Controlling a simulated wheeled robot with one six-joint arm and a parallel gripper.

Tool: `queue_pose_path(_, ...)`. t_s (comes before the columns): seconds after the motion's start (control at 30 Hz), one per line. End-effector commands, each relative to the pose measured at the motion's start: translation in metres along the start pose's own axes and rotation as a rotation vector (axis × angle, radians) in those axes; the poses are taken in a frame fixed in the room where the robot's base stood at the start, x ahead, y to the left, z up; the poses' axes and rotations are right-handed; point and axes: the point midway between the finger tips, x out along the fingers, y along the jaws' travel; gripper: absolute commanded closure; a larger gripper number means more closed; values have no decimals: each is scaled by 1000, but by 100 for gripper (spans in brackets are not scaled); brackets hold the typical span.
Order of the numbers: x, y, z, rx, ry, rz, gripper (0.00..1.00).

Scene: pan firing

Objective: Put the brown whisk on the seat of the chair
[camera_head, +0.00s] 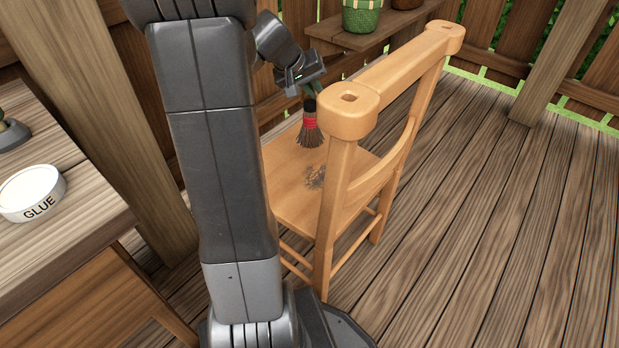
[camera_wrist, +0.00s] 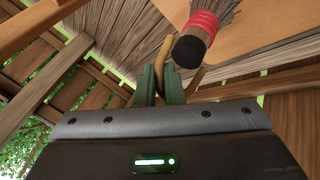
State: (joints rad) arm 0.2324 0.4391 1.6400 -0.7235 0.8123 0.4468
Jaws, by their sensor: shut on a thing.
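The brown whisk (camera_head: 310,132) has dark brown bristles, a red band and a black end. It hangs bristles down over the seat (camera_head: 285,185) of the light wooden chair. I cannot tell whether the bristle tips touch the seat. My gripper (camera_head: 313,90) is above the whisk, shut on its upper end. In the wrist view the whisk (camera_wrist: 200,30) shows beyond the green fingers (camera_wrist: 161,82), with a thin tan piece, seemingly its loop, at the fingertips. The seat also shows in the wrist view (camera_wrist: 265,28). The chair back hides part of the seat in the head view.
A grey speckled patch (camera_head: 315,177) lies on the seat. The chair's backrest (camera_head: 400,75) stands to the right of the whisk. A table with a white glue tin (camera_head: 32,193) is at the left. A shelf (camera_head: 340,38) holds a green pot (camera_head: 361,15). The deck at right is clear.

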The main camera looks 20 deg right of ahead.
Motion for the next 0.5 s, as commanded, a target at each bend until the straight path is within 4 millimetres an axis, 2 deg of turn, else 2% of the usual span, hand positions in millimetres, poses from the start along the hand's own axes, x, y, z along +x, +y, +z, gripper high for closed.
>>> queue_pose_path(0.23, 17, -13, 8, 9, -4, 6, 100)
queue_pose_path(0.5, 50, -32, 22, 8, -3, 6, 100)
